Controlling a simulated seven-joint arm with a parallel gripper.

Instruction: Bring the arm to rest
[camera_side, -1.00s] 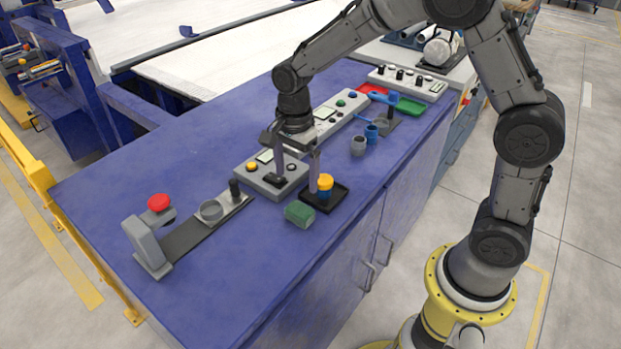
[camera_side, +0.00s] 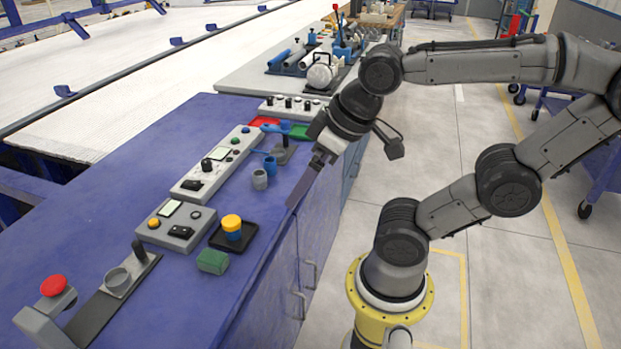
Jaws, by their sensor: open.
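My gripper (camera_side: 345,170) hangs tilted above the right edge of the blue bench (camera_side: 75,200). Its fingers are spread apart and hold nothing. On a black square tray (camera_side: 248,238) stands a small stack, with a yellow piece (camera_side: 232,222) on top of a blue piece (camera_side: 234,235). A green block (camera_side: 212,261) lies on the bench in front of the tray. My gripper is clear of all of these.
Control boxes with buttons (camera_side: 176,226) line the bench. A fixture with a red knob (camera_side: 53,286) and a grey ring (camera_side: 118,280) stands at the front left. A red tray (camera_side: 264,122) and a green tray (camera_side: 300,131) lie farther back. Open floor (camera_side: 450,130) is to the right.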

